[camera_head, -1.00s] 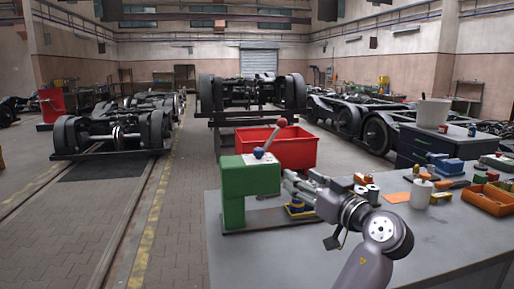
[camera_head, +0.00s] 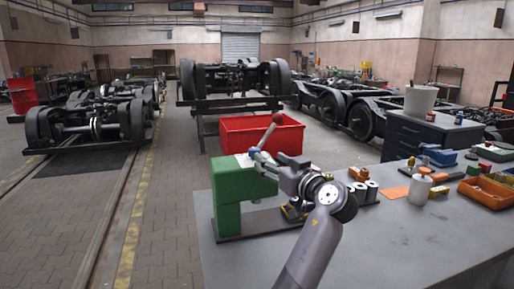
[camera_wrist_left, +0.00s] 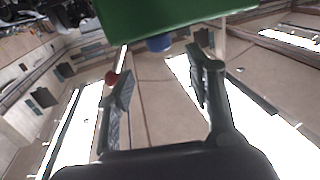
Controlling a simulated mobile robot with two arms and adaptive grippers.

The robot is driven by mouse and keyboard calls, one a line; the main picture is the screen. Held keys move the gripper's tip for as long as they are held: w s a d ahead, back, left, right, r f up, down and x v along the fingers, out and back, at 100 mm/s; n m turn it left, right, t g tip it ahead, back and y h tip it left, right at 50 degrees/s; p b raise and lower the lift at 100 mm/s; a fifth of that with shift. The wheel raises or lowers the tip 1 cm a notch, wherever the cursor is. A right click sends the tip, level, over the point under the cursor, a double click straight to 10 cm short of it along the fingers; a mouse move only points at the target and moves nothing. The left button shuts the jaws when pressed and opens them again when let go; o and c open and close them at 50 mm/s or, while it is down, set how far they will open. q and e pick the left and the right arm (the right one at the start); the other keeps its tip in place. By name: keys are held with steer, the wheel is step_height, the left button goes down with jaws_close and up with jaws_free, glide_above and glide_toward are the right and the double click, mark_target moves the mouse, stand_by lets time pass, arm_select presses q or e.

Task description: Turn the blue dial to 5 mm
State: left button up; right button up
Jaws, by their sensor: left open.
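The green press (camera_head: 230,190) stands on the near left of the grey workbench, with a lever ending in a red ball knob (camera_head: 277,118). In the left wrist view, the blue dial (camera_wrist_left: 158,43) sticks out from the green body (camera_wrist_left: 170,15). My left gripper (camera_head: 263,165) is at the right side of the press head. In the wrist view, its two fingers (camera_wrist_left: 162,70) are spread, with the dial between and beyond their tips, apart from both. The red knob (camera_wrist_left: 111,78) shows beside one finger. The dial's scale cannot be read. My right gripper is not in view.
The workbench (camera_head: 400,240) is clear at its front. A white cup (camera_head: 420,190), an orange sheet (camera_head: 395,193) and an orange bin (camera_head: 485,192) lie to the right. A red crate (camera_head: 262,135) stands behind the press.

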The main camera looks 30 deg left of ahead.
mark_target(258, 151)
arm_select(q)
steer(key=p+x, duration=0.1)
steer(key=x, duration=0.6)
steer(key=shift+w+a+r+p, duration=0.1)
steer(key=shift+a+r+p, duration=0.05)
steer(key=shift+a+p, duration=0.15)
steer(key=shift+w+a, duration=0.2)
steer(key=shift+a, duration=0.1)
steer(key=shift+c, duration=0.6)
steer(key=c, duration=1)
steer(key=shift+c, duration=0.2)
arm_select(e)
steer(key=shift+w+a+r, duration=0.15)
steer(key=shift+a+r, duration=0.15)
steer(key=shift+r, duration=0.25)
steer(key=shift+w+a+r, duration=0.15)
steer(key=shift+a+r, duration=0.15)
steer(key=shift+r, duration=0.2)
